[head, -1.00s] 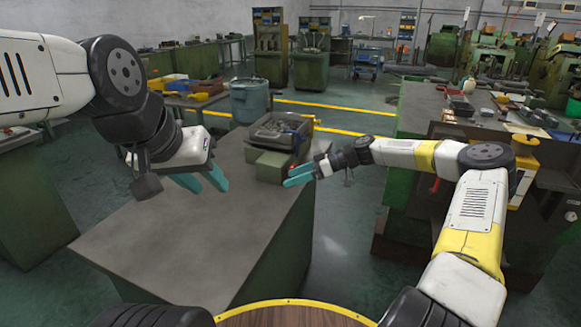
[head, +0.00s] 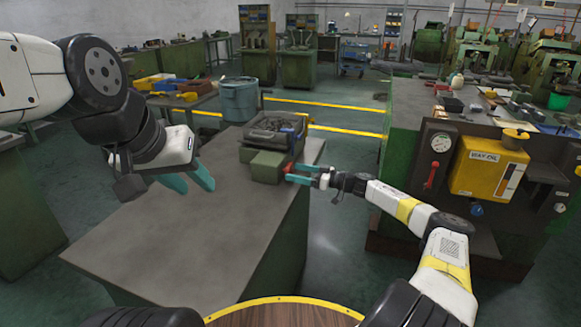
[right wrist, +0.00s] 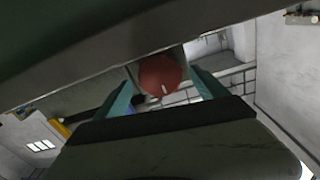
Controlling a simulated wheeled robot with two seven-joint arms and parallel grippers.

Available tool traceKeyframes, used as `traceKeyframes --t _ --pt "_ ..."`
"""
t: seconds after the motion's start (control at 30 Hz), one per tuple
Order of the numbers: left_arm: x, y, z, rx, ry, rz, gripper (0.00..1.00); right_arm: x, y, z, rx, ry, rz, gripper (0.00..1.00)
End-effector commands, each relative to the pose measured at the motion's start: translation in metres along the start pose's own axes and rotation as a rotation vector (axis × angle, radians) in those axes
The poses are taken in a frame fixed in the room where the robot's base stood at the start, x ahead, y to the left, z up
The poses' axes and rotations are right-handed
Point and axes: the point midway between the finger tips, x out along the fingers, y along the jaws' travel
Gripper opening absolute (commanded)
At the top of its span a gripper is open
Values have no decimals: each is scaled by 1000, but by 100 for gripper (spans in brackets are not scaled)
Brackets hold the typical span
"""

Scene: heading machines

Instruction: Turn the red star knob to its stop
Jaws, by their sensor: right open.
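The red star knob (head: 288,169) is on the right side of a small green box (head: 265,166) at the right edge of the near bench (head: 170,240). In the right wrist view the knob (right wrist: 160,75) shows as a red round shape between my two teal fingertips. My right gripper (head: 297,174) is open, with its fingers reaching towards the knob from the right. I cannot tell whether either finger touches it. My left gripper (head: 188,179) is open and empty above the bench, left of the box.
A dark tray of parts (head: 272,132) stands behind the box. A blue-grey bin (head: 240,101) is beyond the bench. A machine with a yellow way-oil tank (head: 488,166) and a gauge stands at right. The bench top before the box is clear.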

Motion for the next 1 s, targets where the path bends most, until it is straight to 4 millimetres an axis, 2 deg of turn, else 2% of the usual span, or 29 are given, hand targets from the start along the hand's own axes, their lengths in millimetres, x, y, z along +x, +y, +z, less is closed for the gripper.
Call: traceKeyframes --t 0.13,0.43,0.47,0.77,0.87,1.0 --pt "0 0 0 0 0 0 36 13 0 0 1 0 0 83" --pt "0 0 0 0 0 0 36 16 0 0 1 0 0 83" --pt "0 0 0 0 0 0 36 16 0 0 1 -1 0 79" --pt "0 0 0 0 0 0 36 16 0 0 1 -1 0 20" --pt "0 0 0 0 0 0 36 16 0 0 19 -2 0 20" --pt "0 0 0 0 0 0 36 16 0 0 171 -9 0 21"
